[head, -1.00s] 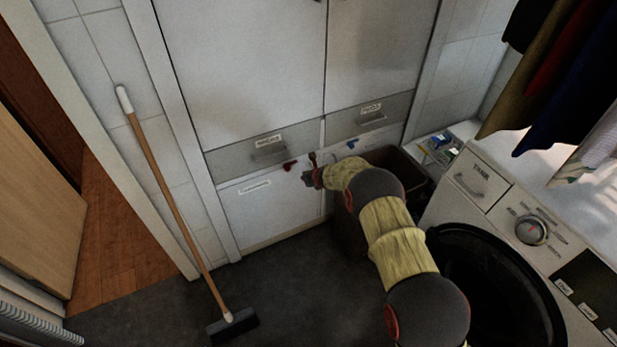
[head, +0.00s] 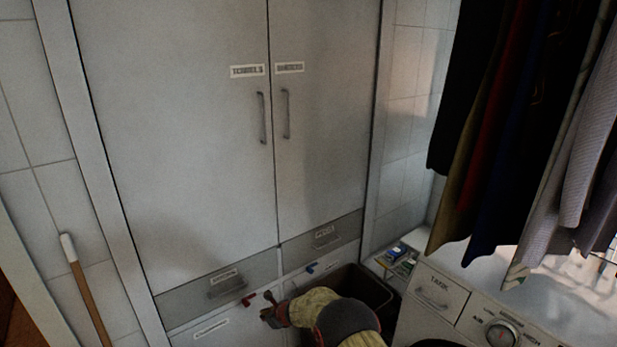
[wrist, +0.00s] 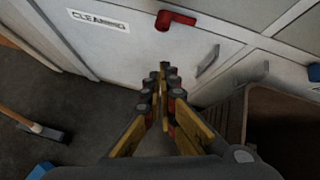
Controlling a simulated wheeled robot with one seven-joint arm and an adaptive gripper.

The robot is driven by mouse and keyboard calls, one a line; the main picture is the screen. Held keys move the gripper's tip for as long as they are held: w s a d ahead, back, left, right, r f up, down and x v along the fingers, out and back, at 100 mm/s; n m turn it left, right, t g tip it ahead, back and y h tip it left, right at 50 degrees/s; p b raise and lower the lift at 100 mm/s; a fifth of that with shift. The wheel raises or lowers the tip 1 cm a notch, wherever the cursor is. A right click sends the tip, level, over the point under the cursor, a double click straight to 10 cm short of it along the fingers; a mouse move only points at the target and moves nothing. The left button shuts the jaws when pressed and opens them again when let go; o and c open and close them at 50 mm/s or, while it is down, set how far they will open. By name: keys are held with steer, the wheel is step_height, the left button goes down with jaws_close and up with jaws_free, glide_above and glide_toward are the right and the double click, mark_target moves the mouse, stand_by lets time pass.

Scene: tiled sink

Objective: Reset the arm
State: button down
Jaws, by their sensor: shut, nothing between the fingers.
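My arm (head: 345,322) reaches up from the bottom of the head view toward the lower cabinet front. My gripper (head: 268,315) is at its end, small and partly hard to make out there. In the wrist view my gripper (wrist: 164,68) has its fingers together and holds nothing. It points at the lower cabinet door labelled CLEANING (wrist: 115,45), apart from it as far as I can tell. A red handle (wrist: 176,18) on that cabinet shows just beyond the fingertips; it also shows in the head view (head: 249,299).
A dark open bin (head: 365,287) stands right of my gripper. The washing machine (head: 440,297) is at lower right, with clothes (head: 500,130) hanging above. A tall cabinet (head: 175,130) fills the back. A broom (head: 85,290) leans at the left; its head (wrist: 45,132) is on the floor.

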steer(key=s+f+n+g, duration=0.25)
steer(key=s+n, duration=0.25)
steer(key=s, duration=0.3)
steer(key=s+d+r+n+g, duration=0.3)
steer(key=s+d+r+n, duration=0.1)
steer(key=s+r+n, duration=0.6)
steer(key=s+d+r+n+t+h+p, duration=0.1)
steer(key=s+d+r+n, duration=0.4)
steer(key=s+d+r, duration=1.1)
steer(key=s+d+r+n+t+h+p, duration=0.1)
steer(key=s+d+r+n+t+h, duration=0.2)
steer(key=s+d+r, duration=1.3)
steer(key=shift+s+r+n+t+h, duration=0.3)
steer(key=shift+r+n+h, duration=0.7)
steer(key=shift+r, duration=1.25)
steer(key=c, duration=2.6)
jaws_free()
steer(key=shift+w+d, duration=0.1)
